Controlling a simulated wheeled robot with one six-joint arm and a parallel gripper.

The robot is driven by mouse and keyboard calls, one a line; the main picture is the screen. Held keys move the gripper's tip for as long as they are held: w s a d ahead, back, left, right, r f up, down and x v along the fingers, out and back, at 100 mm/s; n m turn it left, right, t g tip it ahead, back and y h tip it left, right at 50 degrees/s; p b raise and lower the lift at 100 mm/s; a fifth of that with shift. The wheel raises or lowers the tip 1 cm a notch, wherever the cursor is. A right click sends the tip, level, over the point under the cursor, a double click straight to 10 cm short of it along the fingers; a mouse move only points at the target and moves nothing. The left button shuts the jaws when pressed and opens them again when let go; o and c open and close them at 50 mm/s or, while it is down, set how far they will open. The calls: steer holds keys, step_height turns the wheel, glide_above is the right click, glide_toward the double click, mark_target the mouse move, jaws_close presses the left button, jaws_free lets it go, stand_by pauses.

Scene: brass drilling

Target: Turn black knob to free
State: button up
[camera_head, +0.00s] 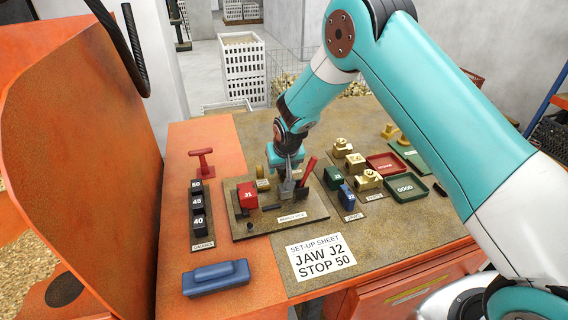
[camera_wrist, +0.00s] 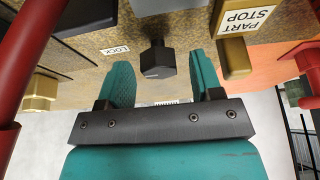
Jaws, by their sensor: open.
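A black knob (camera_wrist: 157,60) with a faceted head stands beside a white LOCK label (camera_wrist: 115,50) in the wrist view. My gripper (camera_wrist: 160,68) is open, with one teal finger on each side of the knob and visible gaps between. I cannot tell how deep the fingers reach along it. In the head view, my gripper (camera_head: 287,180) is over the vice fixture (camera_head: 290,218), and the knob is not clearly seen there. A brass PART STOP block (camera_wrist: 238,50) is just right of the right finger in the wrist view.
A red lever (camera_head: 308,171) rises close beside my gripper. The red J1 jaw (camera_head: 247,196) is on the fixture's left. The green jaw (camera_head: 333,178) and blue J2 jaw (camera_head: 347,198) stand to its right. Black stop blocks (camera_head: 197,205) stand left, the set-up sheet (camera_head: 321,258) in front.

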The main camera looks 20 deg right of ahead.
steer(key=shift+c, duration=0.2)
steer(key=c, duration=0.9)
steer(key=shift+d, duration=0.1)
